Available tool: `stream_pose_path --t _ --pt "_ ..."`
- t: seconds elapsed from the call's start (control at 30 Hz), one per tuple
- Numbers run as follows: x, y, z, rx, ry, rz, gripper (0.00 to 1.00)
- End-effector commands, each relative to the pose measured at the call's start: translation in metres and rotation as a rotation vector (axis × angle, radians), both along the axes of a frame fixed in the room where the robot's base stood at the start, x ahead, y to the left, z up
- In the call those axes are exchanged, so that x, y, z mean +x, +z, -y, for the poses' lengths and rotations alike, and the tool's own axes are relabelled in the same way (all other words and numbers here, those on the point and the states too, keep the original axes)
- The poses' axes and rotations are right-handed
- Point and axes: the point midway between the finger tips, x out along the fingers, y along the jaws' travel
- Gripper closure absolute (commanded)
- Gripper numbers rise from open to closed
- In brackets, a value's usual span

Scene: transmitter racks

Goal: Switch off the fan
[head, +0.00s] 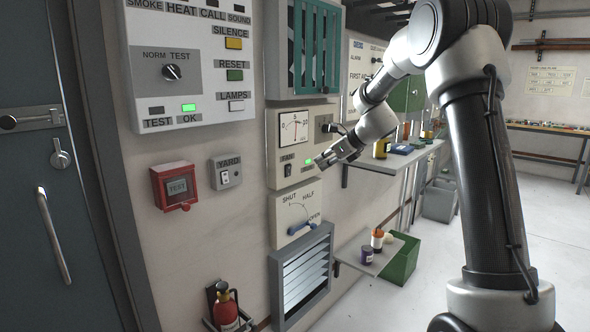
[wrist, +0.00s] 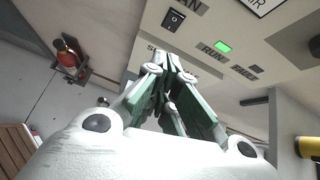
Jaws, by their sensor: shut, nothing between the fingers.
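My gripper (head: 321,163) is shut and empty, just right of the lamp in the head view. In the wrist view its fingertips (wrist: 167,65) lie below the switch, apart from it in the picture. I cannot tell the rocker's position.
Below the panel are a SHUT/HALF/OPEN lever plate (head: 296,214) and a louvred vent (head: 301,275). A YARD switch (head: 226,173) and a red TEST box (head: 175,187) are to the left. A shelf (head: 415,152) with items stands to the right.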

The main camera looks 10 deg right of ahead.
Motion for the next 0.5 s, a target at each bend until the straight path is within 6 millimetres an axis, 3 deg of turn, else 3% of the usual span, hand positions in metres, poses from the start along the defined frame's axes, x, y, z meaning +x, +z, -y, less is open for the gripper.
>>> stream_pose_path --t 0.2,0.5 --pt "0.002 0.0006 0.0009 0.101 -0.11 -0.065 1.0" --pt "0.0014 0.0004 0.0009 0.112 -0.121 -0.075 1.0"
